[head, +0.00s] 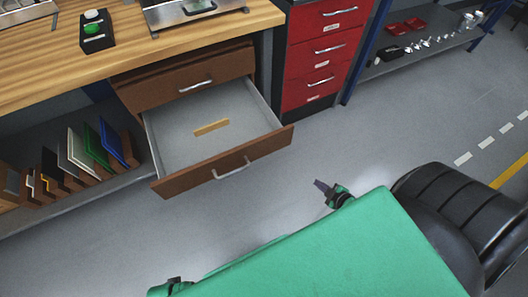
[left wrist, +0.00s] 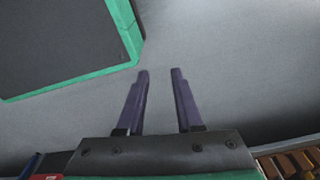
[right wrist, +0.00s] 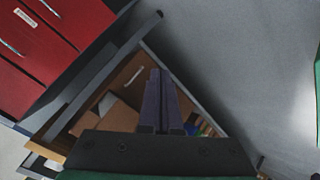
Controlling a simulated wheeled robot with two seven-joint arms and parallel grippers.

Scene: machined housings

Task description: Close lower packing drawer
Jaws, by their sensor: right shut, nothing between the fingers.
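The lower drawer (head: 262,156) is pulled out from under the workbench in the head view, with its brown front and metal handle facing me. A small tan block (head: 211,127) lies inside on the grey bottom. My right gripper (head: 318,184) is shut and empty, in front of and to the right of the drawer, apart from it. In the right wrist view its closed fingers (right wrist: 158,74) overlap brown panelling with a handle; which drawer that is I cannot tell. My left gripper's fingers (left wrist: 160,72) are apart with nothing between them, over grey floor in the left wrist view.
The upper drawer (head: 165,88) above is shut. A red cabinet (head: 322,50) stands to the right of the bench. Upright coloured panels (head: 85,148) stand on a low shelf at left. A blue-framed shelf (head: 430,47) is at the back right. Floor before the drawer is clear.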

